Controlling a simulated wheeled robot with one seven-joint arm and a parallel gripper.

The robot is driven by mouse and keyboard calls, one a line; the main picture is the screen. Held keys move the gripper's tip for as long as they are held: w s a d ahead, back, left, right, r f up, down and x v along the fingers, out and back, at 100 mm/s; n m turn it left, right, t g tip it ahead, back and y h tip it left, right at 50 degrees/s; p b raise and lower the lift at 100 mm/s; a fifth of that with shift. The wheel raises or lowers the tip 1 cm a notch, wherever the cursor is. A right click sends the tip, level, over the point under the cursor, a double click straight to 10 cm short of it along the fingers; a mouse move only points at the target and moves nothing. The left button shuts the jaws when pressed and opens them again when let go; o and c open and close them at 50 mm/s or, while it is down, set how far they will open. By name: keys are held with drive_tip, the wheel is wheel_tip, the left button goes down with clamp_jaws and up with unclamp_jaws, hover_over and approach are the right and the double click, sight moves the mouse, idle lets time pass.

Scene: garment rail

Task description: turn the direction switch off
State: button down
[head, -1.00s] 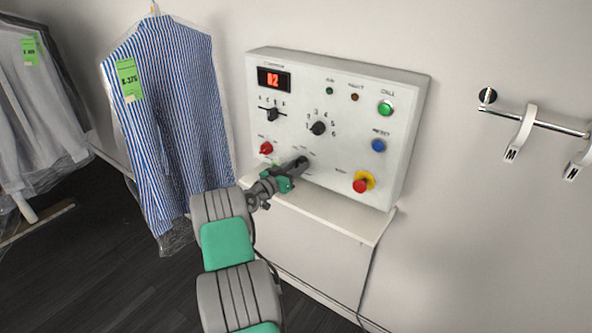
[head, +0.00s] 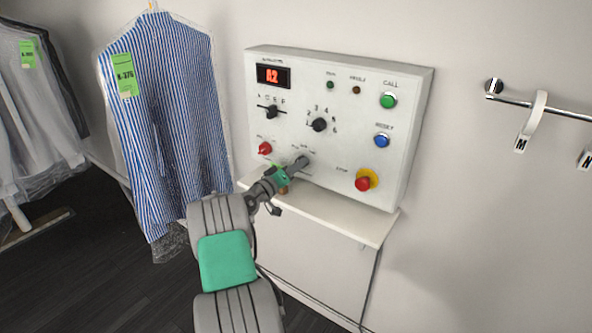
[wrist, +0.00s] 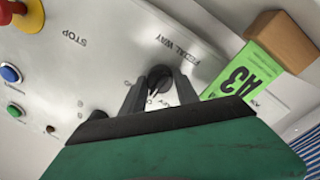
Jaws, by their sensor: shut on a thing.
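The white control panel (head: 340,110) is on the wall, with a dark switch (wrist: 158,76) at its lower middle that I take for the direction switch. In the wrist view the fingers of my gripper (wrist: 160,92) stand on both sides of this switch and are shut on it. In the head view my gripper (head: 301,163) reaches the panel and covers the switch. The lettering around the switch is partly hidden, and its exact setting cannot be read.
The red stop button (head: 363,183) is to the right, a red switch (head: 265,148) to the left. A ledge (head: 340,215) runs below. A bagged striped shirt (head: 170,120) hangs left.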

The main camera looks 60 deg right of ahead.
drive_tip(key=shift+d+r, duration=0.1)
drive_tip(key=shift+r, duration=0.15)
drive_tip(key=c, duration=1.3)
unclamp_jaws()
drive_tip(key=o, duration=0.4)
drive_tip(key=shift+f, duration=0.15)
drive_tip(key=shift+f, duration=0.1)
drive_tip(key=b+v, duration=0.2)
drive_tip(key=v, duration=0.5)
drive_tip(key=shift+w+a, duration=0.2)
drive_tip(key=shift+a, duration=0.2)
